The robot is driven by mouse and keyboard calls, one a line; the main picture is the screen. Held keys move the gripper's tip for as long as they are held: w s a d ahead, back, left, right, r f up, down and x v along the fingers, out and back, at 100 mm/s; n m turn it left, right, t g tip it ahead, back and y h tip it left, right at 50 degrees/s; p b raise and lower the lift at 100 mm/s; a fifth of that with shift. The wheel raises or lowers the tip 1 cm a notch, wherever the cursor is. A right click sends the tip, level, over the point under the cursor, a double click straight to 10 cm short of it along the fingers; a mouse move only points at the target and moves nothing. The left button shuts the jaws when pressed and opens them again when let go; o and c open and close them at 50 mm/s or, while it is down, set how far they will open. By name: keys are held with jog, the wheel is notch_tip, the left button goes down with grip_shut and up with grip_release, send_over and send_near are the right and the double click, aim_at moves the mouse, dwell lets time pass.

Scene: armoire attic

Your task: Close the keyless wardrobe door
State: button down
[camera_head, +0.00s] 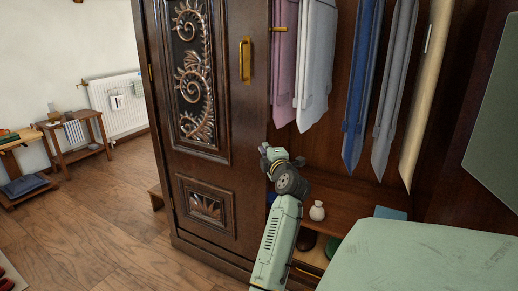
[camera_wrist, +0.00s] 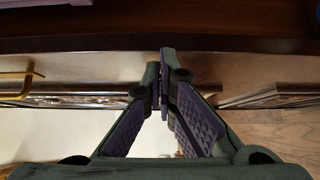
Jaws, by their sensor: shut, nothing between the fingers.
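The wardrobe's left door (camera_head: 208,120) is dark wood with carved metal panels and a brass handle (camera_head: 245,60). I see no key on its front. Its right edge borders the open part of the wardrobe (camera_head: 345,190); I cannot tell whether it is fully shut. My gripper (camera_head: 266,154) is by that edge, below the handle. In the wrist view my gripper (camera_wrist: 165,65) is shut and empty, with its tips close to the door's edge (camera_wrist: 90,65); contact is unclear. The brass handle also shows in the wrist view (camera_wrist: 22,80), left of the fingers.
Hanging clothes (camera_head: 360,85) fill the open part. A small white vase (camera_head: 317,211) stands on the shelf below. A dark panel with a grey-green inset (camera_head: 495,130) stands at the right. A bench (camera_head: 75,150) and radiator (camera_head: 118,105) are far left. The floor (camera_head: 110,225) before the door is clear.

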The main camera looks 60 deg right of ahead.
jog(key=s+d+b, duration=0.2)
jog(key=s, duration=0.7)
jog(key=shift+s+d+f, duration=0.15)
jog(key=shift+s+d, duration=0.1)
jog(key=shift+w, duration=0.1)
